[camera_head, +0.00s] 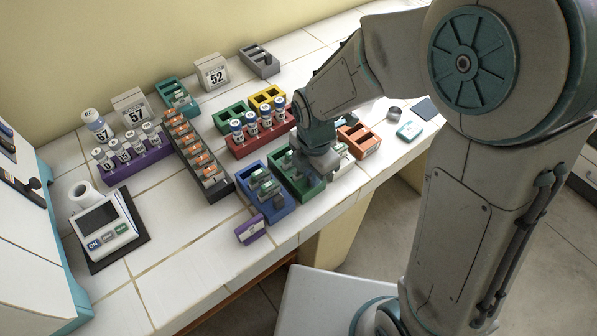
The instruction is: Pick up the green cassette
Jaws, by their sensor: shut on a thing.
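My gripper (323,164) points down over the right part of a green tray (305,195) near the counter's front. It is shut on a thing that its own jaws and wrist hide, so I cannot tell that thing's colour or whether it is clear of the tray. A pale green cassette (291,158) shows in the same tray, just left of my gripper. A flat teal piece (410,130) lies apart on the counter to the right.
A blue tray (271,212) with cassettes stands just left of the green one. A purple block (250,229) lies near the front edge. A red vial rack (240,152) is behind, and an orange tray (366,143) is close on the right.

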